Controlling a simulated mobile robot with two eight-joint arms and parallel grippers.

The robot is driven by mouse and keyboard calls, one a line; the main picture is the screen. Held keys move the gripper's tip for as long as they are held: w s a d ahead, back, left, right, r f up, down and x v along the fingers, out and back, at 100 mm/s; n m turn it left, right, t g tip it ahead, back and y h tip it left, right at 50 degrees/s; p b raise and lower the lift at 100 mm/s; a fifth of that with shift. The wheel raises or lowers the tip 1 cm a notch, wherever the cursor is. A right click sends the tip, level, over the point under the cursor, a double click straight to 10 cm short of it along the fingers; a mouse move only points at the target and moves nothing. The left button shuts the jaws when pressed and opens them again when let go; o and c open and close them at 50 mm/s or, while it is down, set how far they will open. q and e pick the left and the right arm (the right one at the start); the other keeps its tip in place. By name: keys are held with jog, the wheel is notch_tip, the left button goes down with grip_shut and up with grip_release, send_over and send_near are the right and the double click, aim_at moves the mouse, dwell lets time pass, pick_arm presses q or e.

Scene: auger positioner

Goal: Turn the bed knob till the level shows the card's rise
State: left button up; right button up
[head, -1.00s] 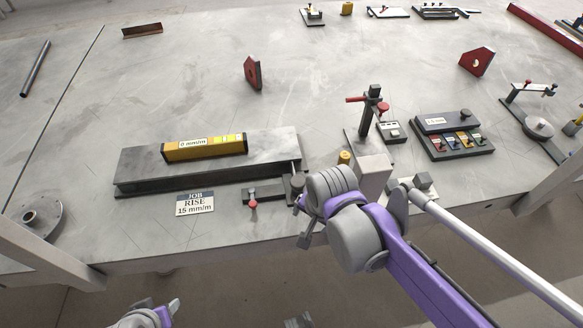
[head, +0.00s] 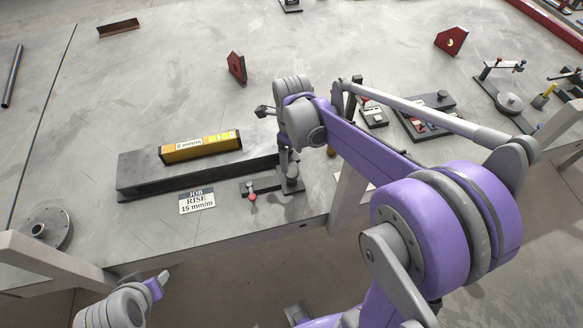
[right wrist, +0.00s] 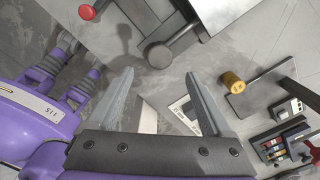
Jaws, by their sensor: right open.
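The yellow level (head: 200,146) lies on the long grey bed (head: 140,181); its label reads 0 mm/m. The card (head: 197,201) in front reads JOB RISE 15 mm/m. My right gripper (head: 288,168) points down at the bed's right end and largely hides the bed knob in the head view. In the right wrist view the dark round bed knob (right wrist: 157,54) shows just beyond and between the tips of my open, empty right gripper (right wrist: 160,74). I see no contact. My left gripper (head: 158,284) is low at the left, away from the table; its jaws are unclear.
A small red-knobbed lever (head: 252,196) stands just left of my right gripper; its red ball also shows in the right wrist view (right wrist: 87,12). A yellow cylinder (right wrist: 232,82) stands nearby. Red blocks (head: 236,67) and several fixtures stand farther back.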

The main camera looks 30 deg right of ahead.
aim_at(292, 172)
notch_tip(292, 172, down, 7)
jog(key=shift+f, duration=0.1)
dwell(0.3)
grip_shut()
